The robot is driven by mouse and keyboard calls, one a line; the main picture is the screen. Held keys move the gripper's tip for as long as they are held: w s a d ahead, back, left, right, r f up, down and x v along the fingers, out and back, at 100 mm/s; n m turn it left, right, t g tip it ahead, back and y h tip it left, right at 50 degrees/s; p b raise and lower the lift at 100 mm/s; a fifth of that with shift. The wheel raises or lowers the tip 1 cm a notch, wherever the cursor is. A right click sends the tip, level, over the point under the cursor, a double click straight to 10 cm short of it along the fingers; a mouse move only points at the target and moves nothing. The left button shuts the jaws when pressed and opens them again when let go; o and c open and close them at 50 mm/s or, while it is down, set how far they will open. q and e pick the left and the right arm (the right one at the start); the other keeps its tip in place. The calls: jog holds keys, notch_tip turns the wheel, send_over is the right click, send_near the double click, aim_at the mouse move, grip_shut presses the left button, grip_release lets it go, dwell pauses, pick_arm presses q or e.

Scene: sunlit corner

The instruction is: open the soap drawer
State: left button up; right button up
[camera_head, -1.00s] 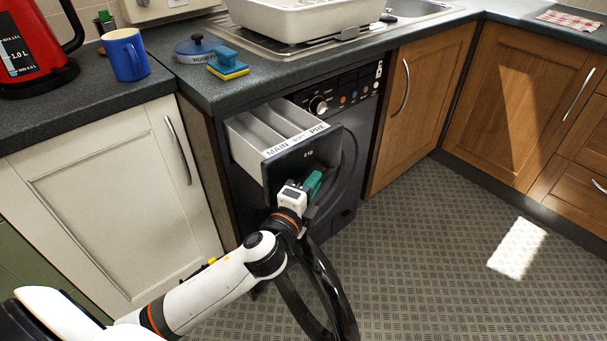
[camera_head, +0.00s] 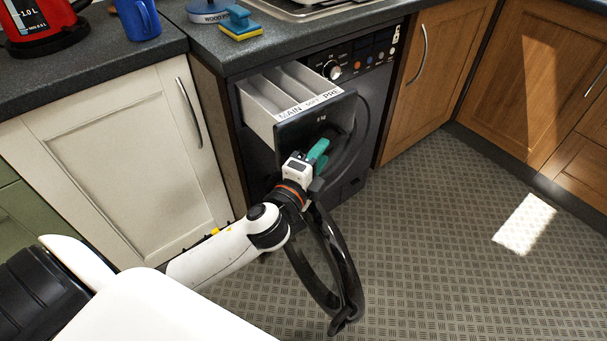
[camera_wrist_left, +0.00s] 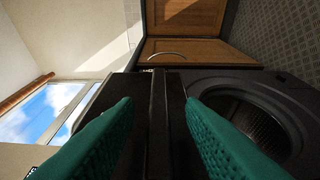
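The soap drawer (camera_head: 258,112) stands pulled out from the washing machine (camera_head: 368,125) in the head view. Its compartments show, with a white strip of lettering along the front. The dark drawer front (camera_head: 318,118) stands clear of the machine. My left gripper (camera_head: 320,158) is at the lower part of that front. In the left wrist view, the teal fingers (camera_wrist_left: 158,102) stand apart on either side of a dark bar, with gaps beside it. Whether they touch the drawer is hard to tell. My right gripper is not in view.
The worktop above holds a sponge (camera_head: 239,24), a blue mug (camera_head: 137,18) and a red kettle (camera_head: 40,22). A cream cupboard (camera_head: 115,170) is left of the machine and a wooden cupboard (camera_head: 432,75) is right. The patterned floor (camera_head: 435,245) is clear on the right.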

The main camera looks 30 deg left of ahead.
pick_arm(q)
jog(key=s, duration=0.9)
jog(key=shift+s, duration=0.4)
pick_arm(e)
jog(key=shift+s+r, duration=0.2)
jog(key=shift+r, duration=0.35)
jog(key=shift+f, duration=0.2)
